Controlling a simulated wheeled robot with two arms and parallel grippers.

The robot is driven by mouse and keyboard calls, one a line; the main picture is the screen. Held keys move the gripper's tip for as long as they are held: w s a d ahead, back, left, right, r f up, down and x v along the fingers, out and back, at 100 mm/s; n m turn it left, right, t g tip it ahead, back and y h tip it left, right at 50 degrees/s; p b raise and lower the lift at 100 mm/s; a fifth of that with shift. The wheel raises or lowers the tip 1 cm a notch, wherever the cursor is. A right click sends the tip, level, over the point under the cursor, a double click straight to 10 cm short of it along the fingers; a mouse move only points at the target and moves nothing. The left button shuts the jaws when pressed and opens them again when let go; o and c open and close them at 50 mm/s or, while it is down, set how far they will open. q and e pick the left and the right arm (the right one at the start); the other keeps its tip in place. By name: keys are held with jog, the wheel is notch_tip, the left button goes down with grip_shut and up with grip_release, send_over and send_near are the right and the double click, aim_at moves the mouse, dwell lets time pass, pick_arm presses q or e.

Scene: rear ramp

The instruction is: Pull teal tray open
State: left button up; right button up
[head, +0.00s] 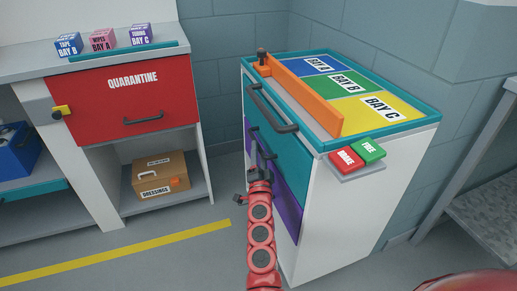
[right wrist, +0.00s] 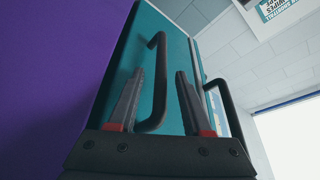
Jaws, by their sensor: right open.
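The teal tray (head: 288,152) is the upper drawer of the white cabinet (head: 335,215), with a dark bar handle (head: 262,143). Its front looks flush with the cabinet. In the right wrist view the teal front (right wrist: 182,45) fills the middle, and its handle (right wrist: 156,85) shows between my two fingers. My right gripper (head: 262,172) is open in front of the drawers, its jaws (right wrist: 159,72) pointing toward the teal front. I cannot tell how deep the handle sits between the fingers. My left gripper is not in view.
A larger dark handle (head: 272,108) runs along the cabinet's top edge, above the tray handle. A purple drawer (head: 287,212) lies below. Red and green blocks (head: 357,155) stick out at the right. A red quarantine drawer (head: 130,100) stands left, with open floor between.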

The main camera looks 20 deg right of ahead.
jog(key=shift+x, duration=1.3)
grip_shut()
dwell(0.5)
